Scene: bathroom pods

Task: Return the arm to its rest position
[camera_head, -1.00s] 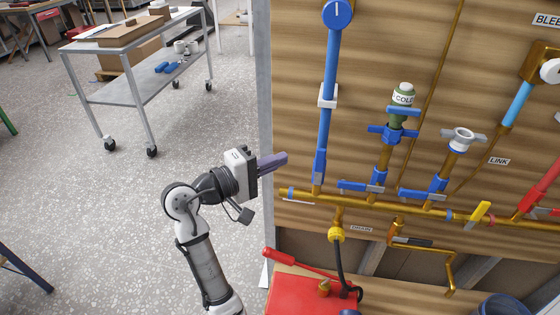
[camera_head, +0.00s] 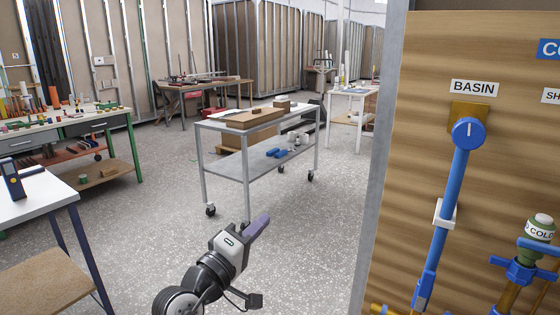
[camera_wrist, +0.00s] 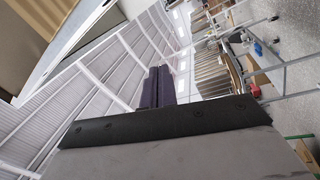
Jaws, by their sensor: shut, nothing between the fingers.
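My gripper (camera_head: 257,226) shows at the lower middle of the head view, raised above the speckled floor. Its purple fingers are together with nothing between them. They point up and to the right, toward the grey cart in the picture, and touch nothing. My arm bends below the gripper and leaves the picture at the bottom edge. In the wrist view the shut fingers (camera_wrist: 158,86) stand against the roof beams, with the hall tilted on its side.
The wooden pipe panel (camera_head: 450,55) with a blue BASIN pipe (camera_head: 450,190) stands to the right, its grey edge post (camera_head: 385,150) nearest the gripper. A grey cart (camera_head: 222,165) stands behind. A white table (camera_head: 35,195) is at left. Open floor lies between.

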